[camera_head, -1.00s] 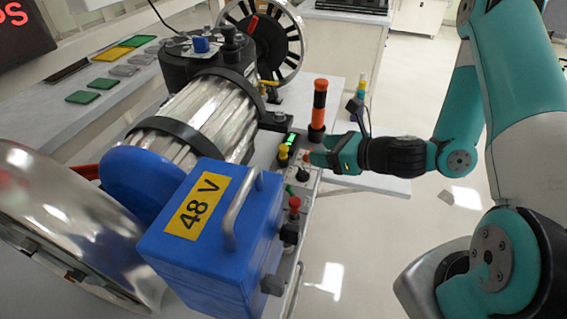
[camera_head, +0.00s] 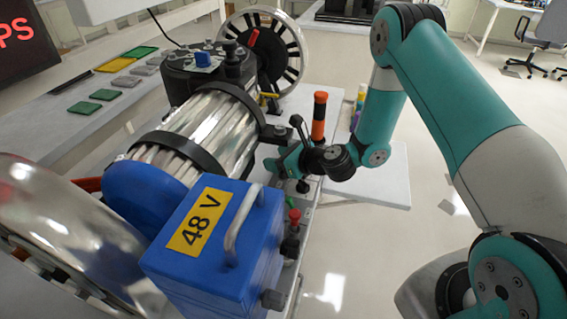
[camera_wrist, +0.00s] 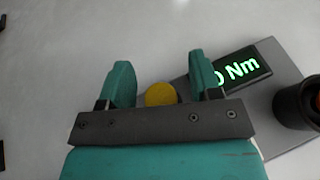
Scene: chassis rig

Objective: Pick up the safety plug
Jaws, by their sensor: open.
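A yellow round top (camera_wrist: 161,94), which looks like the safety plug, shows in the wrist view between the two fingers of my gripper (camera_wrist: 160,75). The gripper is open, with one teal finger on each side of it. A gap shows at the left finger; whether the right finger touches it I cannot tell. The plug's lower part is hidden by the gripper's dark bar. In the head view my gripper (camera_head: 282,164) is over the narrow panel beside the metal cylinder, and it hides the yellow top there.
A green-lit "Nm" display (camera_wrist: 238,71) is close to the right finger. The orange-and-black upright tool (camera_head: 319,115) stands near my wrist. A red-topped knob (camera_head: 294,217) and the blue 48 V box (camera_head: 215,262) are nearer the camera. Open floor lies right.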

